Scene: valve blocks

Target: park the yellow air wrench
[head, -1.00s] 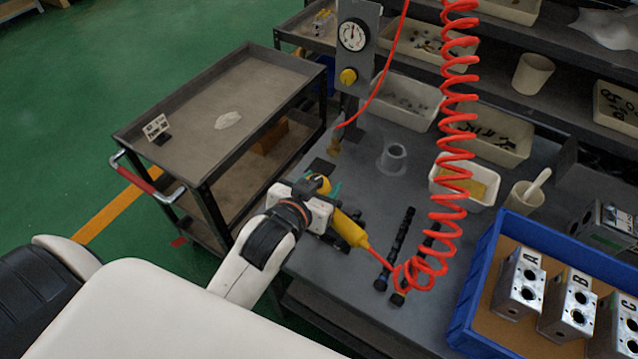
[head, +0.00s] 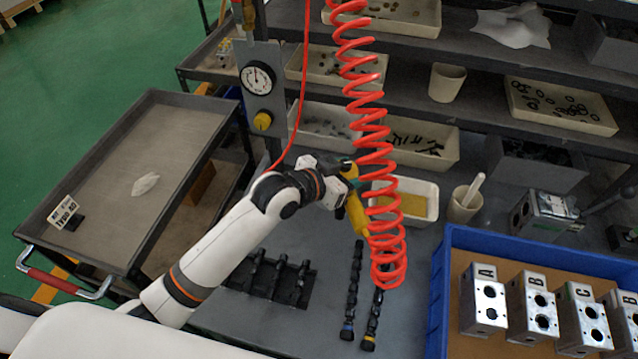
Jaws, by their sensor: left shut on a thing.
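The yellow air wrench (head: 357,214) is in my left gripper (head: 350,180), which is shut on it above the back of the grey bench. The wrench hangs tilted, and its lower end meets the red coiled hose (head: 385,262). My wrist and gripper cover its upper part. The round grey holder that stood on the bench is not clearly seen; my gripper appears to be in front of it. My right gripper is not in view.
A blue crate (head: 437,300) with lettered valve blocks (head: 483,300) stands at right. A gauge post (head: 262,85) and a yellow-filled tray (head: 408,186) are behind. A cart (head: 110,190) stands left.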

